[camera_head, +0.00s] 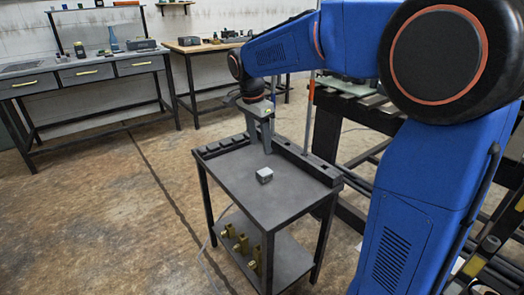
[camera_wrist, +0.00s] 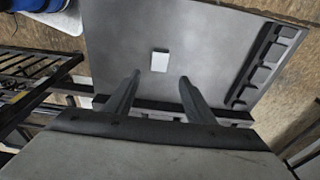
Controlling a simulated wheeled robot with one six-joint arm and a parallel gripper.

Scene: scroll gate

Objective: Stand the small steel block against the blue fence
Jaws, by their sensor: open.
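The small steel block (camera_head: 264,175) is a pale grey block lying on the dark top of a small table (camera_head: 235,185), near its middle. It also shows in the wrist view (camera_wrist: 159,61), beyond the fingertips and roughly between their lines. My gripper (camera_head: 267,146) is pointing down over the back of the table, beside a long dark rail (camera_head: 308,163). Its two fingers (camera_wrist: 158,82) are apart with nothing between them. No fence that is clearly blue shows; the rail looks dark grey to black, and my fingers partly hide it in the wrist view.
A dark slotted rack (camera_head: 222,146) lines the table's back left edge; it also shows at the right in the wrist view (camera_wrist: 266,65). Yellowish parts (camera_head: 240,243) stand on the lower shelf. The tabletop around the block is clear. Workbenches (camera_head: 85,72) stand behind.

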